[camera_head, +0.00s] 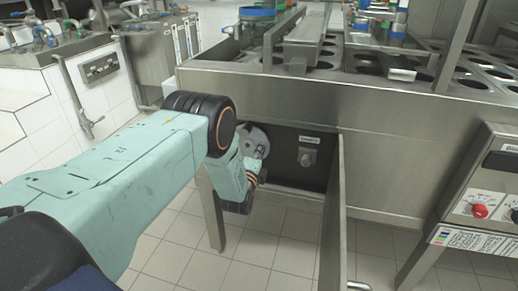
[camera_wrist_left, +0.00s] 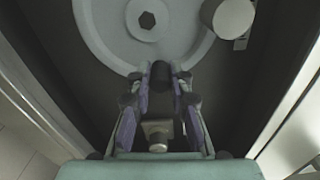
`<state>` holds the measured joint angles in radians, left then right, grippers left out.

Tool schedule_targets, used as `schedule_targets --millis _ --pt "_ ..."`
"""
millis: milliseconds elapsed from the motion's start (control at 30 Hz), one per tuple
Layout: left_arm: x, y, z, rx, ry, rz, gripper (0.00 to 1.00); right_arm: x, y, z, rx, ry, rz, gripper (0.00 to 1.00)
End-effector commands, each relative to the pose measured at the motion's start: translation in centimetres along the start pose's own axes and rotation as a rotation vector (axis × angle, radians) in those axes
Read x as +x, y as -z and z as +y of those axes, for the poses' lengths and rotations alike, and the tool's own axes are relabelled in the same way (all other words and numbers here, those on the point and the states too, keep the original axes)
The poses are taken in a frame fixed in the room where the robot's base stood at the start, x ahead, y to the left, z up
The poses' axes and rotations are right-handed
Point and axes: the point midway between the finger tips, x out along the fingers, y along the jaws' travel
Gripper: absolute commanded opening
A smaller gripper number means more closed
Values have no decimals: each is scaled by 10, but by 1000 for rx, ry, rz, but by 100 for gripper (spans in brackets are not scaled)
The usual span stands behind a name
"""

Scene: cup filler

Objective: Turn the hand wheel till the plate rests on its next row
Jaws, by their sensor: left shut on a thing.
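The hand wheel (camera_head: 257,141) is a grey disc in the open recess at the front of the steel machine. Its rim and hub (camera_wrist_left: 147,20) fill the top of the left wrist view. My left gripper (camera_head: 252,178) is at the wheel's lower edge. In the left wrist view its fingers (camera_wrist_left: 161,78) are shut on a small dark part at the rim, which looks like the wheel's handle. My arm hides part of the wheel in the head view. The steel plate (camera_head: 345,74) with rows of round holes lies on top of the machine. My right gripper is out of view.
An open door (camera_head: 333,215) stands at the right of the recess, close to my left arm. A small labelled fitting (camera_head: 308,158) is on the recess wall. A control box with a red knob (camera_head: 480,211) is at the right. Tiled floor below is clear.

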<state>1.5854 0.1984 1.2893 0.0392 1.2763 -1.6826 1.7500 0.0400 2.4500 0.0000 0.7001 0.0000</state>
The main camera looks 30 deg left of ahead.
Motion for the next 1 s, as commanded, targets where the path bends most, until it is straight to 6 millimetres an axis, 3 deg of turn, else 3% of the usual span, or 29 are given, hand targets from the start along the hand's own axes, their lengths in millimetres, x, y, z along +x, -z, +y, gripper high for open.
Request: schedule_targets --millis 400,1000 --pt "-1 2 17 276 -5 2 0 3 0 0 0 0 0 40" --pt "-1 0 22 363 -5 2 0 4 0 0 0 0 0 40"
